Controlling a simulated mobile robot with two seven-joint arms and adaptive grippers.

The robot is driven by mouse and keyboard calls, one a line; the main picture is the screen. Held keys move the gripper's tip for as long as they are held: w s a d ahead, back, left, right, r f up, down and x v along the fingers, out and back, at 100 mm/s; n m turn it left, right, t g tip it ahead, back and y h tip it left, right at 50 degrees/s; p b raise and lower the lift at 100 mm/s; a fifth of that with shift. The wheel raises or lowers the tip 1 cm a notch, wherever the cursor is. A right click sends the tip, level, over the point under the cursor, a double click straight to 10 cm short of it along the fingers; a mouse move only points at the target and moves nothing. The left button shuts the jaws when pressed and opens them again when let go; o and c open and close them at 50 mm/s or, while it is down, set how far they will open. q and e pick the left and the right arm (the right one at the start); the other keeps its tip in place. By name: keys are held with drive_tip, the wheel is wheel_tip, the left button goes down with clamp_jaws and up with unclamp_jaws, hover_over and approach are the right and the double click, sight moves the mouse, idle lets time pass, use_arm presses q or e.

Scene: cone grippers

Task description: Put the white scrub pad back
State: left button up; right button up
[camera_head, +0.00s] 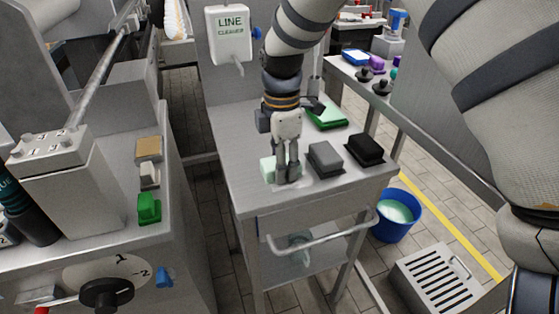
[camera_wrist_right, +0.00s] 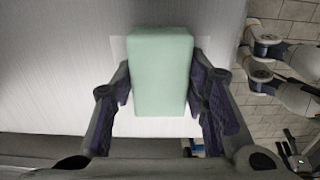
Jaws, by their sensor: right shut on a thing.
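My right gripper (camera_head: 287,180) is shut on a pale, mint-white scrub pad (camera_head: 267,168) at the front left of the steel cart's top (camera_head: 235,155). In the right wrist view the pad (camera_wrist_right: 160,72) lies between both fingers (camera_wrist_right: 161,98), over a lighter square patch (camera_wrist_right: 118,48) on the steel. The pad is on or just above the surface; I cannot tell which. The fingers hide part of the pad in the head view. My left gripper is not in view.
A grey pad (camera_head: 325,158) and a black pad (camera_head: 366,149) lie right of the gripper. The left counter holds a brown block (camera_head: 148,148), an off-white block (camera_head: 149,175) and a green block (camera_head: 149,208). A blue bucket (camera_head: 397,218) stands right.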

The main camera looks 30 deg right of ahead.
drive_tip(key=shift+f, duration=0.15)
drive_tip(key=o, duration=1)
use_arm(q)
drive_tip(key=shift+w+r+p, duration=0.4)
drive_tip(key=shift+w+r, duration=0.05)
use_arm(e)
wheel_tip(320, 180, up, 12)
drive_tip(key=shift+r, duration=0.25)
